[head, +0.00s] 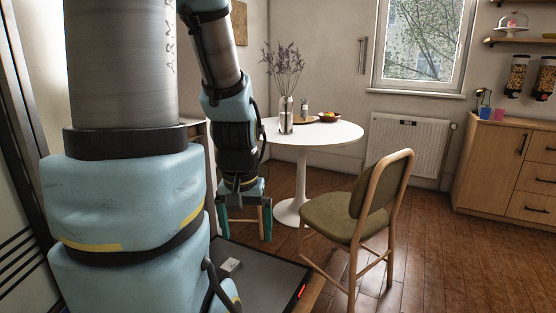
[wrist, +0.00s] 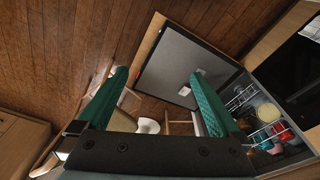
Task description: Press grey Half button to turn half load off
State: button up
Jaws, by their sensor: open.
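The grey Half button cannot be made out in either view. An open dishwasher door (head: 262,268) lies folded down below my gripper (head: 245,232), with a small red light at its outer edge. The wrist view also shows the grey inner face of the door (wrist: 178,62), with a small pale square part on it. In that view my gripper (wrist: 157,76) has its two green fingers spread apart with nothing between them. My gripper hangs pointing down above the door and appears apart from it.
A dishwasher rack with bowls (wrist: 265,130) shows at right in the wrist view. A green-seated chair (head: 350,218) stands right of the door. A round white table (head: 315,133) is behind. A wooden cabinet (head: 505,165) stands far right, with open floor before it.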

notch_tip(320, 180, up, 6)
jog(key=p, duration=0.4)
